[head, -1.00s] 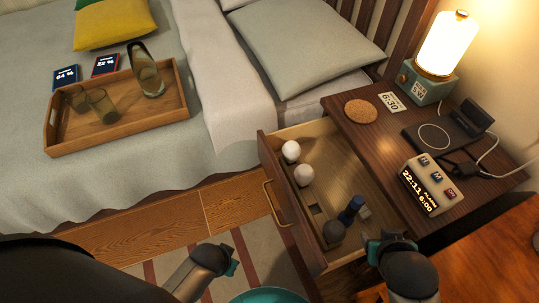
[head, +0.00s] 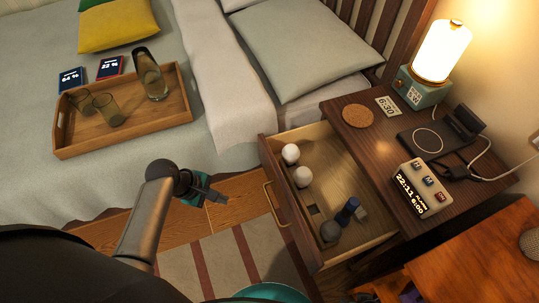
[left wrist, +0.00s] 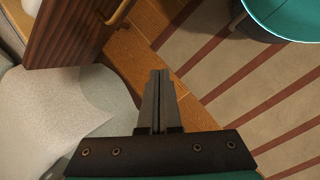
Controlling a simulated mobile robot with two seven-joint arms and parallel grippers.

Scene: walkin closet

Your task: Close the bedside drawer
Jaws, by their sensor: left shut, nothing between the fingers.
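The bedside drawer (head: 289,208) is pulled out from the dark wooden nightstand (head: 380,158), toward the left of the head view. Its brass handle (head: 272,204) is on its front. Two white balls, a dark grey ball and a small blue item lie inside. My left gripper (head: 208,196) is left of the drawer front and apart from it, over the floor. In the left wrist view its fingers (left wrist: 158,88) are shut with nothing between them; the drawer front (left wrist: 62,32) and handle (left wrist: 119,13) show at the upper left. My right gripper is not clearly visible.
The bed (head: 215,125) with a wooden tray (head: 60,130) is beyond my left gripper. A lit lamp (head: 440,52), alarm clock (head: 425,190) and charger stand on the nightstand. A teal round object (head: 272,293) is at the bottom. Striped rug (head: 225,262) lies in front.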

